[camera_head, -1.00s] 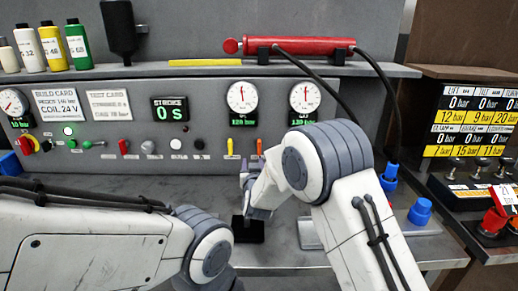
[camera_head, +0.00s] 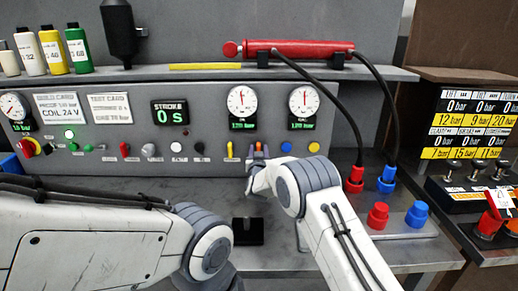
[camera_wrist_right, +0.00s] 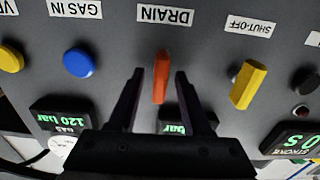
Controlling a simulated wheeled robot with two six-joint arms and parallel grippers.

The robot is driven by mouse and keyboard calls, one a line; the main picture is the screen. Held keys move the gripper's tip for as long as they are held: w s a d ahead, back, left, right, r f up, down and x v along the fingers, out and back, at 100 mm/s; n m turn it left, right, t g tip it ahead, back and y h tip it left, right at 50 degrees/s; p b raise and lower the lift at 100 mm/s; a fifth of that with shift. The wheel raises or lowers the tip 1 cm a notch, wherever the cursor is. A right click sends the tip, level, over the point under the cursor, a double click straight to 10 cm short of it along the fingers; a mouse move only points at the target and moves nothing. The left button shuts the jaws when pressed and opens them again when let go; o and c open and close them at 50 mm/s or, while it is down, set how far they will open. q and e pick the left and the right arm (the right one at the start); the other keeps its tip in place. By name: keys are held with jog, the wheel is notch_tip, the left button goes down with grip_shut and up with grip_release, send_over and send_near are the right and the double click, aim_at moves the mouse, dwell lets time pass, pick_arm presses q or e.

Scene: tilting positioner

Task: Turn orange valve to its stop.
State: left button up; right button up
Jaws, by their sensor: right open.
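The orange valve (camera_head: 258,147) is a narrow lever handle low on the grey panel, partly hidden by my right gripper in the head view. In the right wrist view the orange valve (camera_wrist_right: 161,78) stands near upright under the DRAIN label. My right gripper (camera_head: 257,160) is at the panel in front of it. In the wrist view the two fingers of my right gripper (camera_wrist_right: 160,74) are open, one on each side of the handle, with visible gaps. My left arm shows at the lower left, but its gripper is out of view.
A yellow shut-off handle (camera_wrist_right: 248,84) stands beside the orange one, and a blue GAS IN knob (camera_wrist_right: 79,64) is on the other side. Red and blue hose couplings (camera_head: 370,180) stand on the bench at right. A black block (camera_head: 248,232) sits on the bench in front.

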jog(key=shift+w, duration=0.25)
grip_shut()
jog(key=shift+f+m+b, duration=0.2)
jog(key=shift+m+b, duration=0.2)
jog(key=shift+b, duration=0.35)
jog(key=m+b, duration=0.4)
jog(key=b, duration=0.1)
jog(key=m+b, duration=0.4)
jog(key=b, duration=0.2)
jog(key=m+b, duration=0.4)
jog(key=b, duration=0.1)
jog(key=shift+d+f+m, duration=0.2)
jog(key=shift+d+m, duration=0.1)
jog(key=shift+m, duration=0.1)
jog(key=shift+m+b, duration=1.2)
jog(key=shift+r+m+b, duration=0.1)
jog(key=shift+m+b, duration=0.6)
jog(key=shift+m, duration=0.3)
